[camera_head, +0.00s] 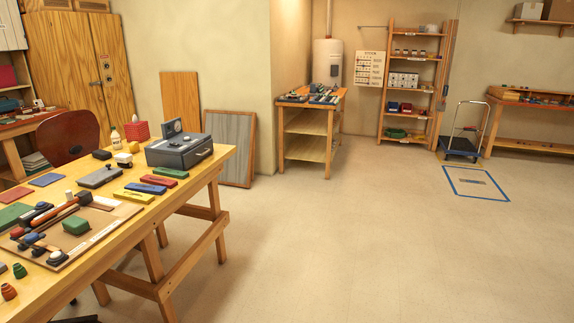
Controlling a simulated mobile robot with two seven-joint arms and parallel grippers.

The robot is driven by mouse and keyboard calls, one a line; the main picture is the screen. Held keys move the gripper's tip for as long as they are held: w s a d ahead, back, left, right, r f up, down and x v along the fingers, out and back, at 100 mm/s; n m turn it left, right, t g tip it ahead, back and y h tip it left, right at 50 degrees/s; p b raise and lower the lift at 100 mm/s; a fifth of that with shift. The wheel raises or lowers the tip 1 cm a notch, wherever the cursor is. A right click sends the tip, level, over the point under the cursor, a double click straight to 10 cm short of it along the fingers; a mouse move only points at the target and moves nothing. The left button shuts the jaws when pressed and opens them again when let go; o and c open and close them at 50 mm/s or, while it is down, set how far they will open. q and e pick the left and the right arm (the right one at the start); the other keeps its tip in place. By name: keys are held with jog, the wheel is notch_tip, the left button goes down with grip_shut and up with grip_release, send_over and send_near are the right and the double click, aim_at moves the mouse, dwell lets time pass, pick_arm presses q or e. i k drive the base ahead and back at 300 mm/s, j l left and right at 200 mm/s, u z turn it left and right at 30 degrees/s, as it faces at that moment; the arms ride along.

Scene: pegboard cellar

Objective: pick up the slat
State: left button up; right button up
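No piece stands out for certain as the slat. A tall narrow brown board (443,85) stands upright against the right side of the open shelf rack, across the room, and is slat-like in shape. Flat coloured bars lie on the near workbench: yellow (133,196), blue (146,188) and red (171,172). Neither of my grippers can be made out in the head view.
The near workbench (215,160) fills the left side, with a grey metal box (180,150) and many small items. A second bench (308,150), the shelf rack (388,60) and a hand cart (462,140) stand farther back. The floor between is clear, with a blue taped rectangle (455,189).

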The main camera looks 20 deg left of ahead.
aim_at(152, 188)
jog(key=i+u, duration=0.3)
jog(key=i, duration=0.35)
jog(key=i+l+u, duration=0.3)
jog(key=i, duration=0.3)
jog(key=i+u, duration=0.25)
jog(key=u, duration=0.15)
jog(key=i+u, duration=0.4)
jog(key=i+l+u, duration=0.1)
jog(key=u, duration=0.35)
jog(key=i+l+u, duration=0.1)
jog(key=u, duration=0.25)
jog(key=i+l+u, duration=0.45)
jog(key=u, duration=0.25)
